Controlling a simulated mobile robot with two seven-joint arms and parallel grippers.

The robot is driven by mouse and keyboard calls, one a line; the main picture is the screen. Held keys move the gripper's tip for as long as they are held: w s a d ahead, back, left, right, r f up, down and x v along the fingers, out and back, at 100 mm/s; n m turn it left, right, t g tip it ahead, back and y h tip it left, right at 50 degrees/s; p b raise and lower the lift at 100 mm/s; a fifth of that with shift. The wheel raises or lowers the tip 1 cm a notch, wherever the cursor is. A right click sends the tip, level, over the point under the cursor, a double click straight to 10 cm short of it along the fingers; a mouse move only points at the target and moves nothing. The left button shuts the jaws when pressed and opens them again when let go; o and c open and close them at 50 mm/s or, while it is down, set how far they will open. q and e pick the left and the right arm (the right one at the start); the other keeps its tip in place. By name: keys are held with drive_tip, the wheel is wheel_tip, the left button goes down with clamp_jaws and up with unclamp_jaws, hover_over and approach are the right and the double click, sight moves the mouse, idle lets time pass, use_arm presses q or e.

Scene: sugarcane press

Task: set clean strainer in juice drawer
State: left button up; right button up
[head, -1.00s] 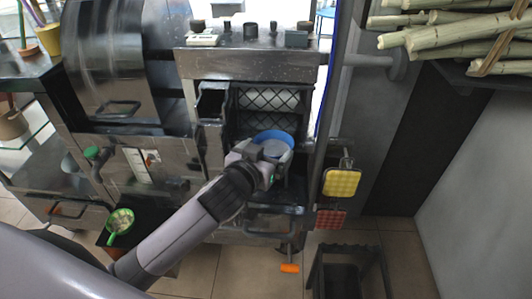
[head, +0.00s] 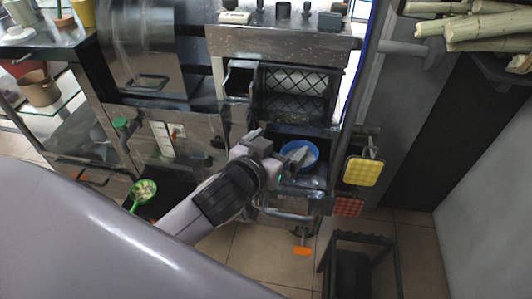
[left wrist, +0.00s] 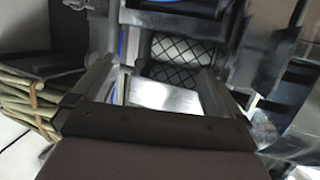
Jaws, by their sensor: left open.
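A strainer with a blue rim (head: 312,152) sits low in the open juice drawer (head: 318,183), below the dark mesh shelf. My left gripper (head: 284,163) is open at its left side, and a finger overlaps the rim in the head view. I cannot tell whether they touch. In the left wrist view both fingers of the left gripper (left wrist: 153,88) stand apart, with a bright metal surface behind the gap. The strainer is not clear there. A green strainer (head: 145,189) with pale bits in it lies at the lower left. My right gripper is not in view.
The drawer's handle (head: 287,214) sticks out in front. A yellow sponge (head: 364,171) and a red one (head: 348,206) hang to the right. A dark stand (head: 364,240) is on the floor. Sugarcane (head: 480,30) lies at the upper right.

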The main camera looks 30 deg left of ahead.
use_arm(q)
drive_tip(key=shift+v, duration=2.6)
drive_tip(key=s+a+f+m+g, duration=0.1)
drive_tip(key=s+a+f+g, duration=0.1)
drive_tip(key=s+f+g, duration=0.45)
drive_tip(key=s+a+f+g, duration=0.35)
drive_tip(key=s+f, duration=0.45)
drive_tip(key=s, duration=0.3)
drive_tip(key=w+d+t+h+p, duration=0.1)
drive_tip(key=w+d+t+p, duration=0.2)
drive_tip(key=p, duration=0.7)
drive_tip(key=w+r+t, duration=0.1)
drive_tip(key=w+t, duration=0.1)
drive_tip(key=shift+w+d+m+t, duration=0.3)
drive_tip(key=shift+w+m+t, duration=0.1)
drive_tip(key=shift+s, duration=0.1)
